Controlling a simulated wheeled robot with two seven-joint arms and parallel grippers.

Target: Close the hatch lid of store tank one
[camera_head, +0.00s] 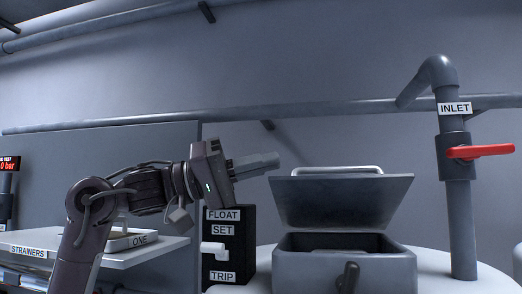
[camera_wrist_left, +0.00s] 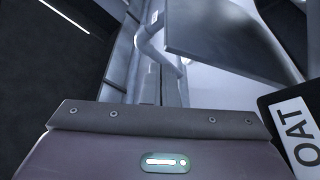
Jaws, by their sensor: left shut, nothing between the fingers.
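The hatch lid (camera_head: 343,203) stands raised and tilted back above the dark grey hatch box (camera_head: 343,268) on the pale round tank top (camera_head: 440,276). A light bar handle (camera_head: 340,170) runs along the lid's upper edge. My left gripper (camera_head: 276,160) is shut and empty, just left of the lid and near its upper left corner, apart from it as far as I can tell. My right gripper is not in view.
A black FLOAT SET/TRIP box (camera_head: 230,245) stands below my left gripper. A dark latch (camera_head: 348,277) sits on the hatch box's front. The INLET pipe (camera_head: 459,225) with a red lever (camera_head: 480,151) rises at the right. A STRAINERS shelf (camera_head: 150,250) lies left.

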